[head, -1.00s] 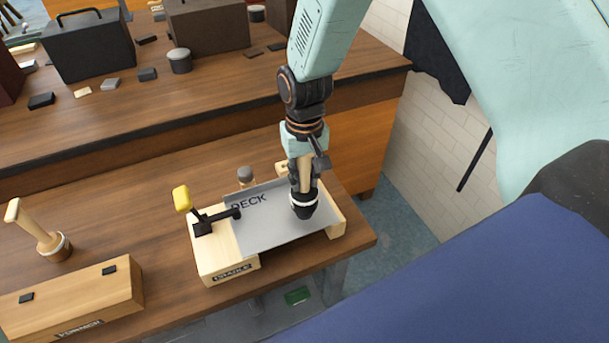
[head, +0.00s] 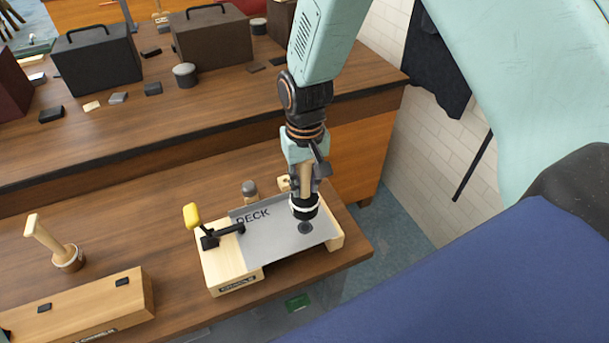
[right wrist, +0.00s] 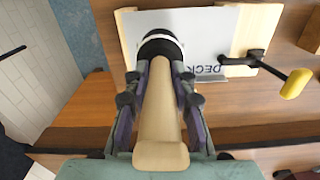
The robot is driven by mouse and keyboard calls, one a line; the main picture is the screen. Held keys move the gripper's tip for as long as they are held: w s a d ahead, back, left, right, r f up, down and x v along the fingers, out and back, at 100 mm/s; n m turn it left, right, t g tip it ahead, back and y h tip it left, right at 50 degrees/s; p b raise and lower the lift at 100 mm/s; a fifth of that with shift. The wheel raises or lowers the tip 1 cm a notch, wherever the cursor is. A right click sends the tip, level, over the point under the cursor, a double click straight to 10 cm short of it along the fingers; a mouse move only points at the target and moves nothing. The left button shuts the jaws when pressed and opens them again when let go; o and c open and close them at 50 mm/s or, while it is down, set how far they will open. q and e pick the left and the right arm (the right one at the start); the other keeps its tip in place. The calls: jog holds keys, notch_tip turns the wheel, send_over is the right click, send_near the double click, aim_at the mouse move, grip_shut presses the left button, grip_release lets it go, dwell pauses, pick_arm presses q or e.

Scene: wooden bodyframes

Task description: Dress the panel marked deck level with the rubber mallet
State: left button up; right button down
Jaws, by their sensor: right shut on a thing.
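The grey metal panel marked DECK (head: 275,238) lies across a pale wooden cradle (head: 222,268). A toggle clamp with a yellow handle (head: 191,215) reaches onto the panel's left side. My right gripper (head: 306,186) is shut on the wooden handle of the rubber mallet (head: 304,208), which hangs head down above the panel's right part. A dark round spot, perhaps the head's shadow, shows on the panel just below it. In the right wrist view the mallet's handle (right wrist: 160,105) lies between the fingers, and the panel (right wrist: 205,35) is beyond the head. My left gripper is not in view.
Another wooden-handled tool (head: 62,252) stands on the bench at left, behind a wooden block (head: 85,305). A small grey-topped peg (head: 249,190) stands behind the panel. Dark cases (head: 97,58) and small blocks fill the back bench. The bench's right edge is close to the cradle.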

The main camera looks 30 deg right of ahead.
jog(key=s+a+r+p, duration=0.2)
jog(key=s+a, duration=0.1)
jog(key=s, duration=0.4)
jog(key=shift+a, duration=0.2)
jog(key=shift+s, duration=0.15)
